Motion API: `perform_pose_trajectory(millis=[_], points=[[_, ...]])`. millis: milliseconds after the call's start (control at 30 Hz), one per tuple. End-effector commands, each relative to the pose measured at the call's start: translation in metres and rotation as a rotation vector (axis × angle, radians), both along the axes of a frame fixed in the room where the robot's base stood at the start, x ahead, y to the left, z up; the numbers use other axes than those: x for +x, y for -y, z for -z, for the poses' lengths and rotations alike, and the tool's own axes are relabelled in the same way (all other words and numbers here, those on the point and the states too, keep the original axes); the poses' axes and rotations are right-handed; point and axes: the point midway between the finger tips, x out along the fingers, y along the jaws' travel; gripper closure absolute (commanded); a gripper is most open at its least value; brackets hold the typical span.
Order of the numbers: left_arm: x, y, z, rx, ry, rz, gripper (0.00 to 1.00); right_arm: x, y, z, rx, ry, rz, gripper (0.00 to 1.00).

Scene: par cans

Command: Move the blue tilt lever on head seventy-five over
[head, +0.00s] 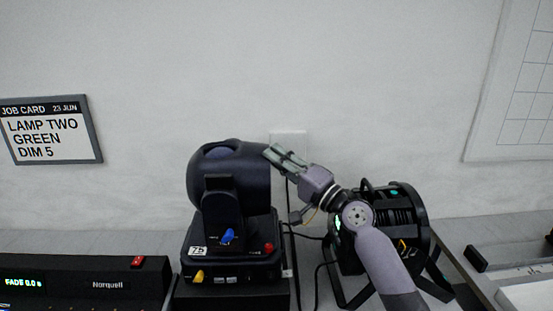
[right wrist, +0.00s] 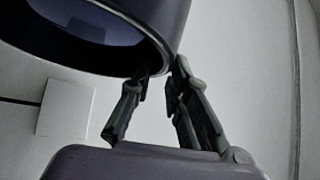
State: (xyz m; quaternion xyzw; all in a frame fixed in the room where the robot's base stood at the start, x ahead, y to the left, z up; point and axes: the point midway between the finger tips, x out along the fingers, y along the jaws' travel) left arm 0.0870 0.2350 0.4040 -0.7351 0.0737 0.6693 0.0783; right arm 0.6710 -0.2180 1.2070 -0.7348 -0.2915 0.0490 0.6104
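Head seventy-five (head: 231,176) is a dark moving lamp with a "75" label (head: 198,251) on its base. Its barrel lies roughly level, with its open end to the right. The blue tilt lever (head: 228,236) is low on the front of the yoke, slanting up to the right. My right gripper (head: 270,152) is at the barrel's right end, away from the lever. In the right wrist view its fingertips (right wrist: 160,76) are close together by the barrel's rim (right wrist: 118,72); I cannot tell whether they pinch it. My left gripper is out of view.
A yellow lever (head: 198,276) and a red knob (head: 269,247) sit on the lamp's base. A second black lamp (head: 398,215) stands right, behind my right arm. A console (head: 85,284) is at left. A job card (head: 50,130) hangs on the wall. Cables run between the lamps.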

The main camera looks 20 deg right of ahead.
Motion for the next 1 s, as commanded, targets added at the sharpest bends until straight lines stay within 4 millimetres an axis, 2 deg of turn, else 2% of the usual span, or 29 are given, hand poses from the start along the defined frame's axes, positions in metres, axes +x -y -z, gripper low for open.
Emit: perform_pose_trajectory(millis=[133, 533, 667, 1000], points=[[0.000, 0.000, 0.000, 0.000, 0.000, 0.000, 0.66, 0.000, 0.000, -0.001, 0.000, 0.003, 0.001, 0.72], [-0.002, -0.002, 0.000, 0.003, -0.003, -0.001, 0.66, -0.006, 0.004, 0.001, 0.000, 0.004, 0.001, 0.72], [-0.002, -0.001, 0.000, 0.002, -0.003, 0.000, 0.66, -0.023, 0.014, 0.007, -0.004, 0.003, 0.002, 0.72], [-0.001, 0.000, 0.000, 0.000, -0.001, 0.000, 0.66, -0.077, 0.046, 0.026, -0.001, 0.001, 0.001, 0.72]])
